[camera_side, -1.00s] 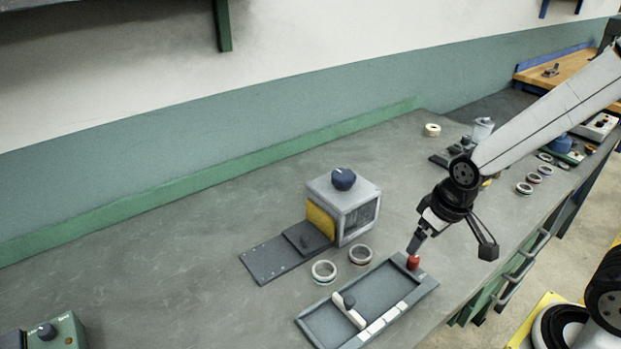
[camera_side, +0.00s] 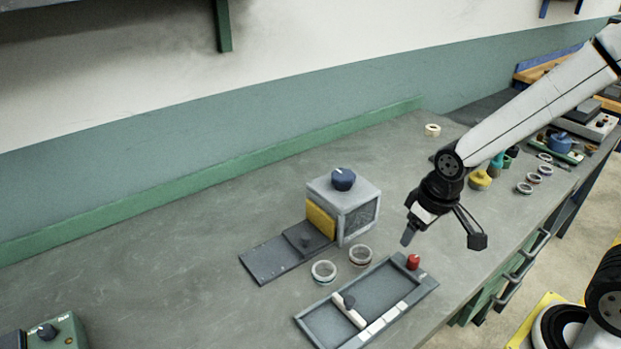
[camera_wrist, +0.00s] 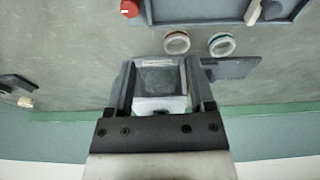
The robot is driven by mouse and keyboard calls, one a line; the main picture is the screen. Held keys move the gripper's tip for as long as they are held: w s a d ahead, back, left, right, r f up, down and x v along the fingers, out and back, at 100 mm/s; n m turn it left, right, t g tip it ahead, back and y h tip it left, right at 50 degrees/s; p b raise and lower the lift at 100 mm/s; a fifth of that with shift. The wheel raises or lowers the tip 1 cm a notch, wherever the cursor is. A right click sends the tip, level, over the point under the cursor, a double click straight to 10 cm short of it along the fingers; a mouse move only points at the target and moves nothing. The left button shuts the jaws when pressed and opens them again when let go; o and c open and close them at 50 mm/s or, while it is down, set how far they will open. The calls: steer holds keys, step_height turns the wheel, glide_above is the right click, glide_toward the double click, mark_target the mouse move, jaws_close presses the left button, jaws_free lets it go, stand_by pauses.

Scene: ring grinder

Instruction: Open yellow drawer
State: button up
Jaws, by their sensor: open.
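The yellow drawer (camera_side: 320,220) shows as a yellow panel on the left side of a grey box (camera_side: 357,216) with a blue knob (camera_side: 343,179) on top. A dark slide plate (camera_side: 270,262) with a small block extends from that side. My gripper (camera_side: 408,236) is in the air to the right of the box, pointing down, apart from it. In the wrist view, the open fingers (camera_wrist: 159,70) frame the grey box (camera_wrist: 160,80), with nothing held. The yellow panel cannot be made out in the wrist view.
Two rings (camera_side: 323,271) lie in front of the box. A grey tray (camera_side: 325,323) with a red knob (camera_side: 413,262) and a white-handled lever (camera_side: 349,311) is nearer the front edge. Small items stand at the right.

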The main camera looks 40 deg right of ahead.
steer(key=w+a+n+g, duration=0.1)
steer(key=w+a+n, duration=0.35)
steer(key=w, duration=0.65)
steer(key=n+g, duration=0.1)
steer(key=n, duration=0.3)
glide_above(305, 236)
steer(key=shift+f, duration=0.55)
steer(key=shift+f, duration=3.85)
steer(key=shift+c, duration=0.2)
jaws_close()
